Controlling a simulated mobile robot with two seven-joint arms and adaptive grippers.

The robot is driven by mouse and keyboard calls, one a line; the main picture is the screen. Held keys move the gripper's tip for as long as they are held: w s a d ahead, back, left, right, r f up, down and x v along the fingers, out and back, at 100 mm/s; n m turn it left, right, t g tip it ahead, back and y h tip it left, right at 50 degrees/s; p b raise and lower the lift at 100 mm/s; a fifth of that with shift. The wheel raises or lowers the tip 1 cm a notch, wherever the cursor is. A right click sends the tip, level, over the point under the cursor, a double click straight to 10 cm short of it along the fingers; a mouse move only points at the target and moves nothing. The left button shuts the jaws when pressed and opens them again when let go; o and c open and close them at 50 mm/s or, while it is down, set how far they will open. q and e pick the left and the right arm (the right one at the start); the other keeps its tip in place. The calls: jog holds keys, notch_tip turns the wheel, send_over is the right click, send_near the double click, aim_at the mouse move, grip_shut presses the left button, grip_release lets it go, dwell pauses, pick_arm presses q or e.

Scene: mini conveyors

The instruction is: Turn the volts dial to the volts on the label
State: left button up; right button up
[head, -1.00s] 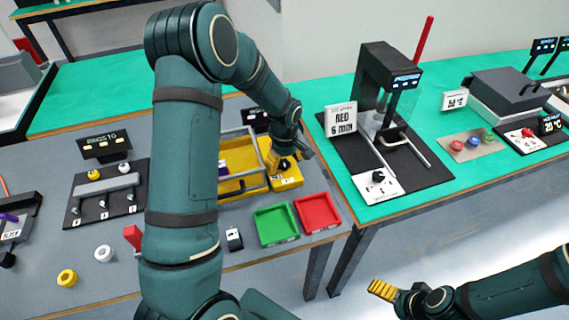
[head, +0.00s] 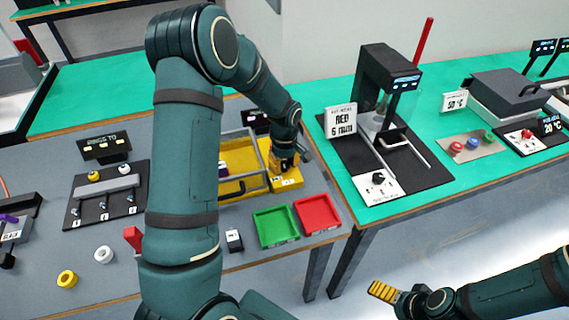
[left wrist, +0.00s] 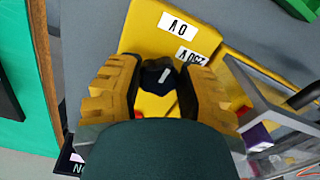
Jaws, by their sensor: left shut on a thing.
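A yellow box (head: 291,184) with a dial stands beside the yellow machine with clear walls (head: 238,162). My left gripper (head: 285,163) reaches down onto the box. In the left wrist view the gripper (left wrist: 156,88) is shut on the black dial (left wrist: 156,74), one yellow finger on each side. The dial's white mark shows. White labels on the yellow box (left wrist: 145,40) appear upside down, seemingly 0 V (left wrist: 177,25) and 250 V (left wrist: 192,56). My right gripper (head: 384,291) hangs off the table at lower right, away from the dial; its finger gap is unclear.
A green tray (head: 275,227) and a red tray (head: 317,214) lie in front of the yellow box. A black press-like machine (head: 383,100) stands on the green table to the right.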

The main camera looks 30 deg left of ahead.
pick_arm(q)
jog(key=m, duration=0.6)
jog(key=shift+s+a, duration=0.1)
jog(key=shift+s, duration=0.05)
jog(key=m, duration=0.6)
jog(key=shift+a+p, duration=0.1)
jog(key=shift+p, duration=0.25)
jog(key=m, duration=0.5)
jog(key=shift+a+p, duration=0.1)
jog(key=shift+p, duration=0.3)
jog(key=m+p, duration=0.1)
jog(key=m, duration=0.5)
jog(key=shift+f, duration=0.1)
jog(key=shift+m, duration=0.4)
jog(key=o, duration=1.2)
jog(key=shift+a, duration=0.1)
